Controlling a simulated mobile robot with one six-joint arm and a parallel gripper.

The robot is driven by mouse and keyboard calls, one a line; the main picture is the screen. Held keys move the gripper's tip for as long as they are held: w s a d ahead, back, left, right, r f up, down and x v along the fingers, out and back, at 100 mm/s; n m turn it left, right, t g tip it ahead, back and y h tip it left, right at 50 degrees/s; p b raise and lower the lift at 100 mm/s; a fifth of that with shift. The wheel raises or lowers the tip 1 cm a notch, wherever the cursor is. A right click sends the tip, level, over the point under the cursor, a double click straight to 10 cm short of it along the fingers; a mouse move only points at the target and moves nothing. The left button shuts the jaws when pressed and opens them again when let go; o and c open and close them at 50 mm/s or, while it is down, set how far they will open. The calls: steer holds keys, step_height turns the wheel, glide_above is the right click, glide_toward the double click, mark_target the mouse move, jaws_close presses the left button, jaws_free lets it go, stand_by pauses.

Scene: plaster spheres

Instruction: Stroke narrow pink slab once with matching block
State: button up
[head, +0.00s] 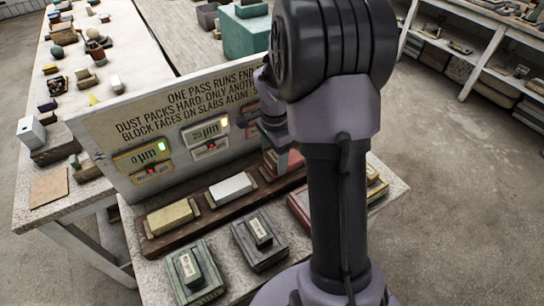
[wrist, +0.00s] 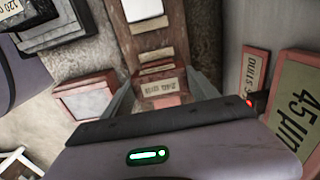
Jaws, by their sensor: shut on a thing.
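My gripper (wrist: 162,98) is shut on a pinkish-red block (wrist: 158,89) with a pale grit label, seen between the fingers in the wrist view. In the head view the red block or slab (head: 284,163) shows beside my arm, at the dark rack behind the arm. The pink slab is largely covered by the block and fingers, so I cannot tell if they touch. A pink-edged pad (wrist: 85,101) with a pale top lies left of the gripper, empty in the wrist view.
A yellow slab (head: 170,217) and a white slab (head: 231,188) lie in the rack. The lettered board (head: 120,130) stands close behind the rack. A 45 µm display (wrist: 299,105) has a red light nearby.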

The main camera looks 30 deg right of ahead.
steer(key=shift+s+d+p, duration=0.2)
steer(key=shift+d+p, duration=0.55)
steer(key=shift+d, duration=3)
step_height(320, 180, up, 6)
steer(key=p, duration=0.4)
